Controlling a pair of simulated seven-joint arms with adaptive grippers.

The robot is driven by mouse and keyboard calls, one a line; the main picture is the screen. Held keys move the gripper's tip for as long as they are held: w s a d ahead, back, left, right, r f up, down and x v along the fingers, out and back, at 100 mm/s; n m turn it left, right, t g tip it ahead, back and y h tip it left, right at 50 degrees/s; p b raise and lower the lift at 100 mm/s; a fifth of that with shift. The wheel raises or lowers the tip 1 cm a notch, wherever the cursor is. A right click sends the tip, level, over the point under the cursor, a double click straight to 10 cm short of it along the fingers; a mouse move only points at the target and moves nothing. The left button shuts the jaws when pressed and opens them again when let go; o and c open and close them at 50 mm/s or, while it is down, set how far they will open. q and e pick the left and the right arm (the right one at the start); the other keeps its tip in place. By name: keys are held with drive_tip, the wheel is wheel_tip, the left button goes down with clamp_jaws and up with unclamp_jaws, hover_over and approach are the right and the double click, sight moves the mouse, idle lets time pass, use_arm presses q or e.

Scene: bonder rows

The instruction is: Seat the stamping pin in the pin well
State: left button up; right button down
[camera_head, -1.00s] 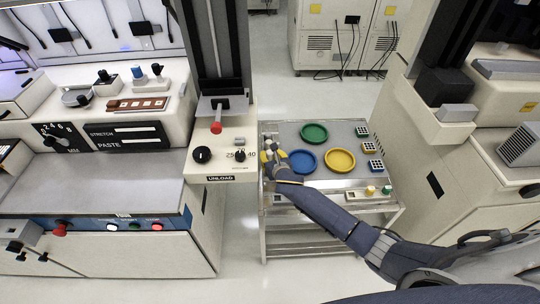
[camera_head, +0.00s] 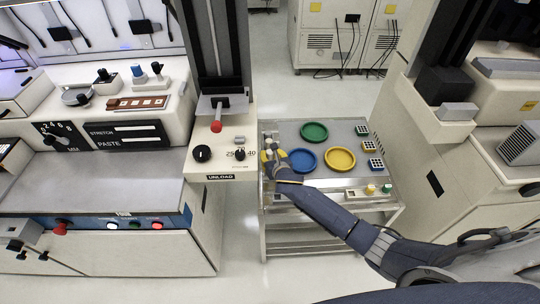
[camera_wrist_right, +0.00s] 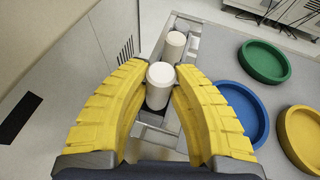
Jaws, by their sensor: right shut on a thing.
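My right gripper (camera_head: 268,156) is over the left edge of the metal cart (camera_head: 330,180). In the wrist view its yellow fingers are shut on a pale cylindrical pin (camera_wrist_right: 160,74), one finger on each side. The pin's lower end is partly hidden, and I cannot tell whether it is clear of the narrow metal holder (camera_wrist_right: 158,136) beneath it. A second pale pin (camera_wrist_right: 176,40) stands upright in the far part of that holder, apart from the fingers. I cannot make out which opening is the pin well. My left gripper is not in view.
Green (camera_head: 314,132), blue (camera_head: 303,161) and yellow (camera_head: 340,160) round trays sit on the cart right of the gripper. Small slotted blocks (camera_head: 376,164) line its right side. The control box with the UNLOAD label (camera_head: 220,177) stands close on the left.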

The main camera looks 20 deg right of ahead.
drive_tip(key=shift+f, duration=0.7)
drive_tip(key=shift+f, duration=0.3)
drive_tip(key=shift+f, duration=0.1)
drive_tip(key=c, duration=1.1)
unclamp_jaws()
drive_tip(key=v, duration=1.2)
drive_tip(key=shift+s+a, duration=0.1)
idle(0.4)
